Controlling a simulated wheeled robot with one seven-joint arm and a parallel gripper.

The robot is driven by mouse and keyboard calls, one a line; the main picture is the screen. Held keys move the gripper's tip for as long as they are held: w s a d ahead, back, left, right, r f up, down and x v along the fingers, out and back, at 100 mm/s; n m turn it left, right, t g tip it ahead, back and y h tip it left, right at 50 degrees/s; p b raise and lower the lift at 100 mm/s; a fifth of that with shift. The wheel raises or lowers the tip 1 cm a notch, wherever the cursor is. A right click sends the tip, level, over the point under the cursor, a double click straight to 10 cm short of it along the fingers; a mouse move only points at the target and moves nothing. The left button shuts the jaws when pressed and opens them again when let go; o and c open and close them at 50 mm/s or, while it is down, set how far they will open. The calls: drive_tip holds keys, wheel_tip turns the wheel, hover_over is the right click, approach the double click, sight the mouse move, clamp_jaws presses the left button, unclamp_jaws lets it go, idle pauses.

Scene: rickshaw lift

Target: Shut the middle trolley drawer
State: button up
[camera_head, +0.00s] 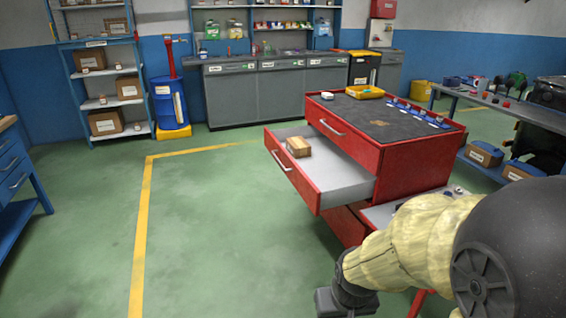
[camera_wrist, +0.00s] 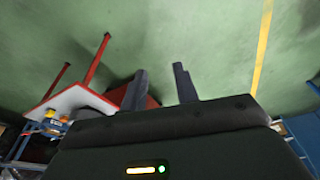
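The red trolley (camera_head: 400,158) stands right of centre in the head view. Its middle drawer (camera_head: 345,181) is pulled far out toward the left, with its grey inside showing and a brown box (camera_head: 298,147) in it. The drawer's handle (camera_head: 281,161) is on its left-facing front. The top drawer (camera_head: 340,138) above it is shut. My gripper (camera_wrist: 160,82) is open in the wrist view, with two dark fingers apart and only floor between them. In the head view my arm's end is low, in front of the trolley; the fingertips are not clear there.
A lower red part (camera_head: 345,226) of the trolley and a grey surface (camera_head: 382,214) show below the drawer, partly hidden by my arm. The green floor (camera_head: 210,230) left of the trolley is clear. A blue bench (camera_head: 15,170) stands at the far left.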

drive_tip(key=p+v, duration=0.1)
drive_tip(key=v, duration=0.1)
drive_tip(key=w+p+v, duration=0.1)
drive_tip(key=p+v, duration=0.1)
drive_tip(key=shift+r, duration=0.2)
clamp_jaws()
drive_tip(key=w+p+v, duration=0.3)
drive_tip(key=p+v, duration=1.2)
drive_tip(key=p, duration=0.1)
drive_tip(key=shift+r, duration=0.65)
drive_tip(key=shift+w, duration=0.15)
